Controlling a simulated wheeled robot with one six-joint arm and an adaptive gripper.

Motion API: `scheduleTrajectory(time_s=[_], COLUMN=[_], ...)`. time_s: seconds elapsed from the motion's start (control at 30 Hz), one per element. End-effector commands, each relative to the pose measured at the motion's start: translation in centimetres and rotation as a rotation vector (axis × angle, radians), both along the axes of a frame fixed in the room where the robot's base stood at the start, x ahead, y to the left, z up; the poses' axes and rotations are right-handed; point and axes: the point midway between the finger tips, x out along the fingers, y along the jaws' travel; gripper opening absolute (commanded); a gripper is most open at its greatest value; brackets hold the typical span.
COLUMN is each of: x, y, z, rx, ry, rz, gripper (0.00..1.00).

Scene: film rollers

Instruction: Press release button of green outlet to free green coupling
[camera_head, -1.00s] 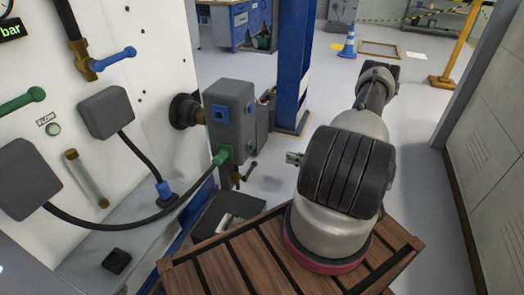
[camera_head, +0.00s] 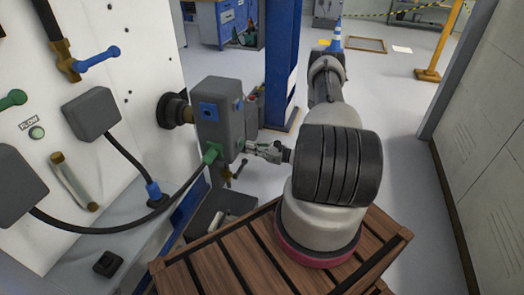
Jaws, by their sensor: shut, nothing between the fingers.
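The outlet block (camera_head: 222,118) is a grey box on a dark round mount on the white panel. The green coupling (camera_head: 211,154) sits at the green outlet on its lower front, with a dark hose running left from it. My gripper (camera_head: 248,147) is shut and empty, and its tips point left at the block's right side, low down. The tips appear at or very close to the green spot there; I cannot tell whether they touch it. A blue outlet (camera_head: 208,111) is higher on the block's front.
A brass valve with a blue handle (camera_head: 97,59) and a blue coupling (camera_head: 153,191) are on the left. A blue post (camera_head: 281,65) stands behind the block. Slatted wood (camera_head: 215,270) lies below my arm. Grey lockers (camera_head: 490,130) line the right; the floor between is open.

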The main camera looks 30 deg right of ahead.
Motion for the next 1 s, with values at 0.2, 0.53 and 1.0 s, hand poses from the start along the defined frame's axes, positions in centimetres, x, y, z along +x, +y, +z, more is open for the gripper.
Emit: scheduleTrajectory(time_s=[0.2, 0.53, 1.0], x=[0.7, 1.0, 2.5], y=[0.6, 0.8, 1.9], z=[0.0, 0.0, 0.1], rx=[0.0, 0.0, -0.002], ry=[0.0, 0.0, -0.003], rz=[0.0, 0.001, 0.001], gripper=[0.0, 0.0, 0.0])
